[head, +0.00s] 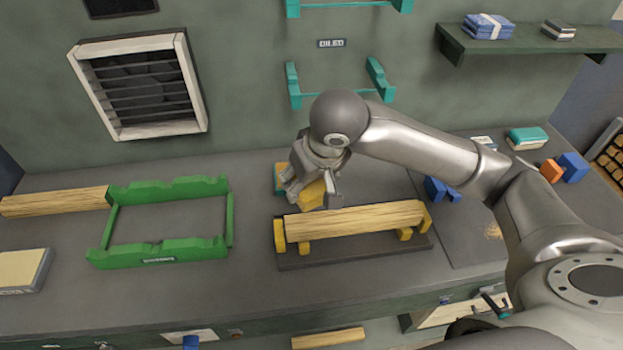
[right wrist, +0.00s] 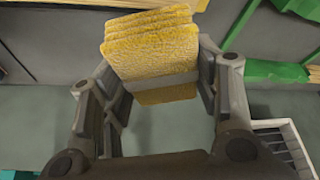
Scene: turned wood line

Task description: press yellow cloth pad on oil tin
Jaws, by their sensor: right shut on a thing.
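My left gripper is not in view.
A wooden piece (head: 355,220) lies on yellow supports just in front of the gripper. A green frame (head: 166,251) stands to the left, beside another wooden piece (head: 55,201). Blue blocks (head: 437,189) lie to the right. A teal rack (head: 340,97) is on the wall behind.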

